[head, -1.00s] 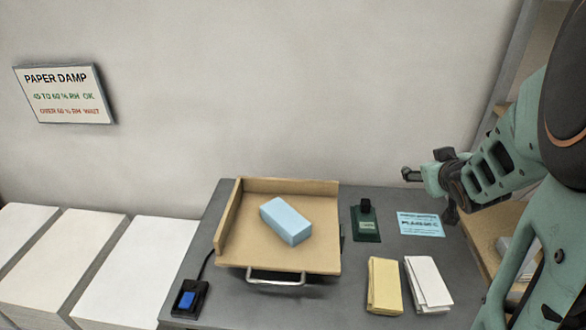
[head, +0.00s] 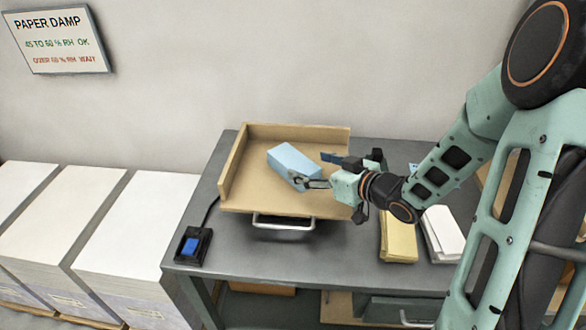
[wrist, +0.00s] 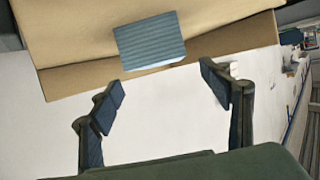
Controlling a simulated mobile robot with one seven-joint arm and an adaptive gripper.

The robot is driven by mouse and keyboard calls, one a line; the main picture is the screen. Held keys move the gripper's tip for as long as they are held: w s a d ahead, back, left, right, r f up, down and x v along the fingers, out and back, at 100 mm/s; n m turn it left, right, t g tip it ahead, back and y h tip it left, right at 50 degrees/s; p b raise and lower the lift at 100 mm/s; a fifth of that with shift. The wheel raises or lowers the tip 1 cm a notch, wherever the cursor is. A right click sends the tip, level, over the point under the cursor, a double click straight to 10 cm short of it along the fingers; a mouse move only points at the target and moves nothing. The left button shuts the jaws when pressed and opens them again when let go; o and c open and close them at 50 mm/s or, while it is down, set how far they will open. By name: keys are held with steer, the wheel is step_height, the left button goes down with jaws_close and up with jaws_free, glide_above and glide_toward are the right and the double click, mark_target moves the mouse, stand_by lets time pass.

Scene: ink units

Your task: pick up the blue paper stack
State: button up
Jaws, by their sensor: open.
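The blue paper stack (head: 289,160) is a light-blue block lying on the tan tray (head: 240,190), set at an angle. It also shows in the wrist view (wrist: 150,42), at the top middle. My gripper (head: 320,171) is open and empty at the right end of the stack. In the head view one fingertip overlaps the stack's near right edge; whether it touches I cannot tell. In the wrist view the two spread fingers (wrist: 160,97) are apart, with the stack ahead of the gap and not between them.
The tray has raised walls at the left and back. A yellow stack (head: 398,243) and a white stack (head: 443,233) lie on the grey table at right, partly under my arm. A black box with a blue button (head: 191,246) sits at the table's front left.

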mark_target(293, 159)
steer(key=x, duration=0.8)
steer(key=shift+s+f, duration=0.1)
steer(key=shift+f, duration=0.05)
steer(key=c, duration=1.5)
steer(key=shift+c, duration=1.3)
steer(key=shift+r, duration=0.3)
